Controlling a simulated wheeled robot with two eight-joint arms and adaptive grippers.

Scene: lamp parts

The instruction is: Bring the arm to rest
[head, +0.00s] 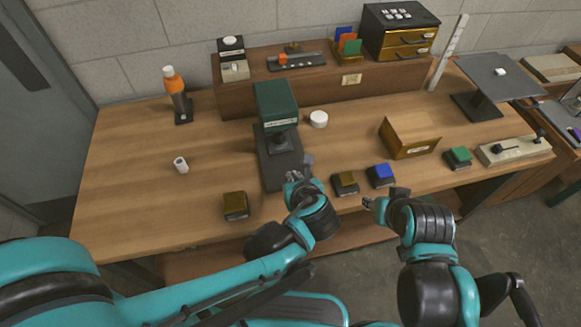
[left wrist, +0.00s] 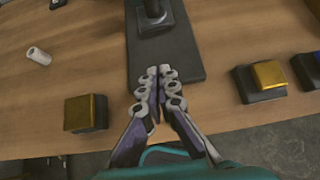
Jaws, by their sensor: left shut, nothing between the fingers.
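A lamp with a green shade (head: 276,100) stands upright on a dark base plate (head: 272,168) near the middle of the bench. In the left wrist view the front part of the base plate (left wrist: 188,62) shows, with the foot of its post. My left gripper (head: 294,177) is shut and empty, at the front end of the base plate. In the left wrist view its fingertips (left wrist: 165,72) are together over the plate; I cannot tell whether they touch it. My right gripper (head: 368,203) is in front of the bench edge, its fingers too small to read.
Blocks with brown (head: 235,205), gold (head: 344,183), blue (head: 380,175) and green (head: 458,157) tops sit along the front. A white cylinder (head: 181,165) and an orange-topped bottle (head: 175,93) are left. A wooden box (head: 408,137) is right. The left bench surface is mostly free.

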